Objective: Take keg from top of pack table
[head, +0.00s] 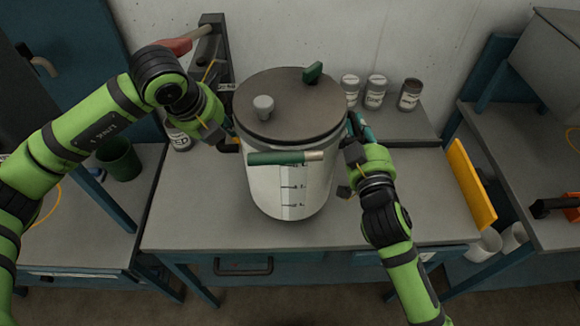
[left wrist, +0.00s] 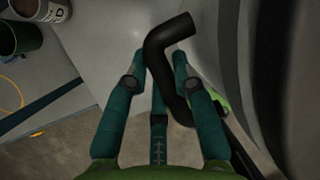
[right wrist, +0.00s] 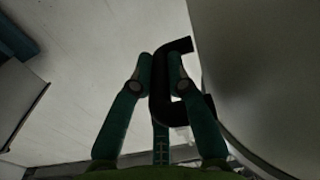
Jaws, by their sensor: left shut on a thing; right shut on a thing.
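The keg (head: 262,196) is a large pale vessel with a dark grey lid, a level scale on its front and a green-and-tan tap bar across it. It stands upright at the pack table (head: 190,225); I cannot tell whether its base touches the top. My left gripper (head: 222,138) is shut on the keg's black left side handle (left wrist: 166,60). My right gripper (head: 353,138) is shut on the black right side handle (right wrist: 162,90). The keg's wall fills the right of the left wrist view (left wrist: 226,60) and the right wrist view (right wrist: 265,70).
Several small labelled jars (head: 376,92) stand on a raised shelf (head: 408,124) behind right. A dark stand (head: 213,50) is behind the left arm. A dark green bin (head: 120,160) stands left, a yellow panel (head: 471,187) right. The table's front strip is clear.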

